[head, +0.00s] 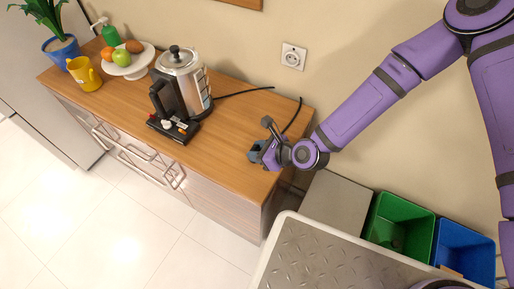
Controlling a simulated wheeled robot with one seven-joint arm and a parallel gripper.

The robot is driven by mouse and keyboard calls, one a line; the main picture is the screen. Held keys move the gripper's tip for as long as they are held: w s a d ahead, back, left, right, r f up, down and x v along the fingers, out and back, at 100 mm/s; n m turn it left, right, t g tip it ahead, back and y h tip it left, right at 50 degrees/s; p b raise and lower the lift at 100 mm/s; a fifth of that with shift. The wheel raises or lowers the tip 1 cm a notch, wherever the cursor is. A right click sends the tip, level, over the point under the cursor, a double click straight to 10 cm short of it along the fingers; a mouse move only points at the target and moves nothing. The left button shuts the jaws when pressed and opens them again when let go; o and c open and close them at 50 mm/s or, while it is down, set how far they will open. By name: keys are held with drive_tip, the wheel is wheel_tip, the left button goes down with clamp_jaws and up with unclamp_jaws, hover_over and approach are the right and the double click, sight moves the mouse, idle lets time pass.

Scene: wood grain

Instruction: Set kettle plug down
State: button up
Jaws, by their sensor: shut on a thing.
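My gripper (256,152) is low over the right end of the wooden counter (232,148), shut on the kettle plug. The plug is mostly hidden by the fingers, and I cannot tell whether it touches the counter top. A black cord (293,116) rises in an arc near the gripper. Another stretch of cord (243,92) runs from behind the kettle toward the back edge. The kettle (182,80) is silver with a black handle and stands upright on a black base (173,130).
A wall socket (293,56) is above the counter. A cake stand (128,66) with fruit, a yellow mug (84,73), a green soap bottle (110,35) and a potted plant (61,50) stand at the left. Green (400,222) and blue (464,251) bins are at right. Counter between kettle and gripper is clear.

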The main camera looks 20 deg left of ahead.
drive_tip(key=o, duration=1)
drive_tip(key=shift+f, duration=0.1)
drive_tip(key=w+v, duration=0.1)
drive_tip(key=v, duration=1.1)
drive_tip(key=shift+s, duration=0.5)
